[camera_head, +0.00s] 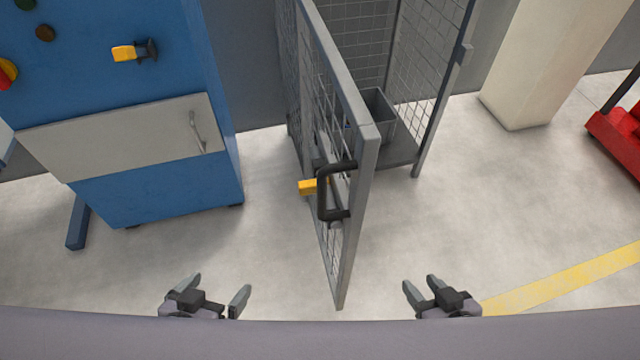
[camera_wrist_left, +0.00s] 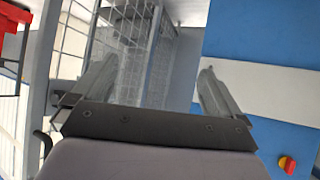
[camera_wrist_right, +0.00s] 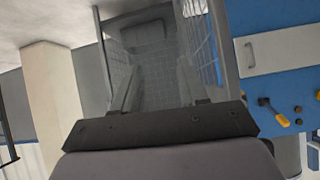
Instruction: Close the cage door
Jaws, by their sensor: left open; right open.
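The cage door (camera_head: 345,110) is a grey steel frame with wire mesh. It stands swung wide open, pointing toward me. A black handle (camera_head: 322,192) and a yellow latch piece (camera_head: 307,187) sit on its free edge side. The cage (camera_head: 425,95) stands behind it, with its opening to the right of the door. My left gripper (camera_head: 212,290) is open and empty, low and left of the door. My right gripper (camera_head: 420,287) is open and empty, low and right of the door. Neither touches the door. The cage mesh also shows in the right wrist view (camera_wrist_right: 150,75).
A blue cabinet (camera_head: 150,185) with a grey panel stands left of the door. A grey bin (camera_head: 378,110) is inside the cage. A cream pillar (camera_head: 540,70) and a red object (camera_head: 615,140) stand at the right. The floor right of the door is clear, with a yellow line (camera_head: 570,280).

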